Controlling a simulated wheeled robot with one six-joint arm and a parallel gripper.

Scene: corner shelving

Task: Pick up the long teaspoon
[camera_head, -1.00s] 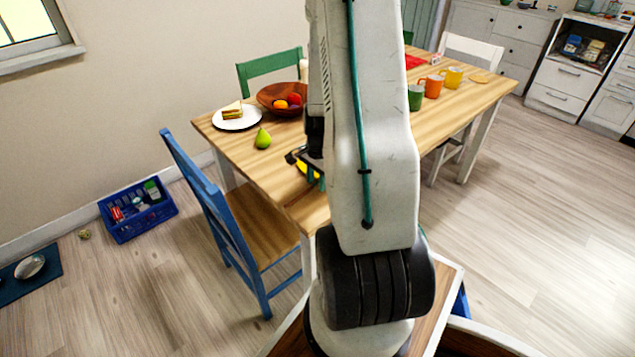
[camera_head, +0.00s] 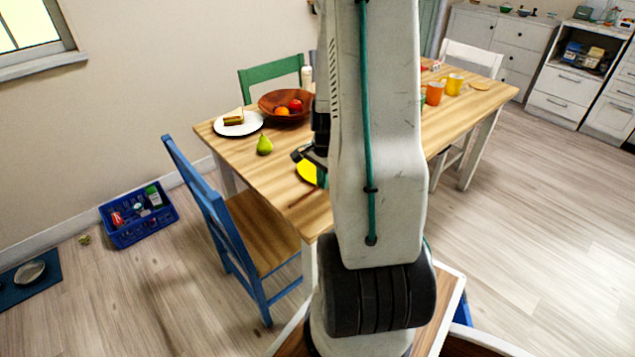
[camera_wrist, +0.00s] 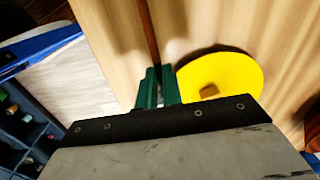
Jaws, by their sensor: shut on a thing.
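The long teaspoon (camera_wrist: 149,32) shows in the wrist view as a thin brown stick running up from between my green fingertips. My gripper (camera_wrist: 158,76) is shut on it. The end of the spoon behind the fingers is hidden. In the head view the spoon (camera_head: 303,197) shows as a thin brown line near the table's front left corner. My gripper is mostly hidden behind my arm there, with only a bit of green finger (camera_head: 321,178) showing. I cannot tell whether the spoon touches the table.
A round yellow thing with a brown knob (camera_wrist: 235,75) lies close right of my fingers. The table (camera_head: 236,156) also bears a green pear (camera_head: 264,143), a sandwich plate (camera_head: 250,127), a fruit bowl (camera_head: 268,98) and mugs (camera_head: 434,93). A blue chair (camera_head: 215,205) stands at the left edge.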

